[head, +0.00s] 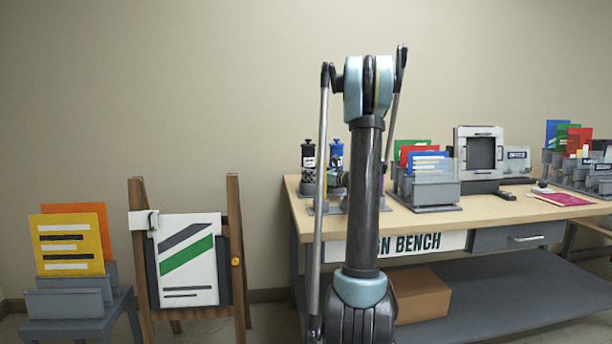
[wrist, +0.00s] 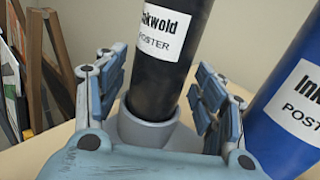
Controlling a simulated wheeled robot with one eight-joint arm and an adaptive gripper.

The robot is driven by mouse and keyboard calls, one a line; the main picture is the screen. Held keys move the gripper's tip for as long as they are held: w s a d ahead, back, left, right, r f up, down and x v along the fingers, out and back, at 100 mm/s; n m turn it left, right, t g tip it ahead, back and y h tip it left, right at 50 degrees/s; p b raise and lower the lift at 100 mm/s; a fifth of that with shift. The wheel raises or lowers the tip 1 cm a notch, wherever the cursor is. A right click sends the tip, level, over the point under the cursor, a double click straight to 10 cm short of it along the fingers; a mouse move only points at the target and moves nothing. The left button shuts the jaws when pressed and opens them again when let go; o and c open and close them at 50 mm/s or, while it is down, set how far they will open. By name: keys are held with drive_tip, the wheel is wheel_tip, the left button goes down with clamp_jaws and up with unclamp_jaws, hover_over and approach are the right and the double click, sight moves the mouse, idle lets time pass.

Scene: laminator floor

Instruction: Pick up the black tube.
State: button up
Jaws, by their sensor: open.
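The black tube (head: 308,160) stands upright in a grey holder on the bench, left of the blue tube (head: 336,152). In the wrist view the black tube (wrist: 168,60), with a white "Inkwold POSTER" label, rises from a round grey socket (wrist: 140,133). My gripper (wrist: 160,98) is open, with one finger to the left and one to the right of the tube. I cannot tell whether either finger touches it. The tube's top is out of the wrist view. In the head view my arm hides part of the holder.
The blue tube (wrist: 292,100) stands close to the right finger. On the bench (head: 500,207) are a rack of coloured sheets (head: 436,192) and a grey machine (head: 480,155). A wooden easel (head: 236,250) and a stand with yellow and orange sheets (head: 68,245) are at left.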

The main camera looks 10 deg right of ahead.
drive_tip(key=x, duration=0.7)
drive_tip(key=shift+w, duration=0.15)
drive_tip(key=c, duration=1.5)
clamp_jaws()
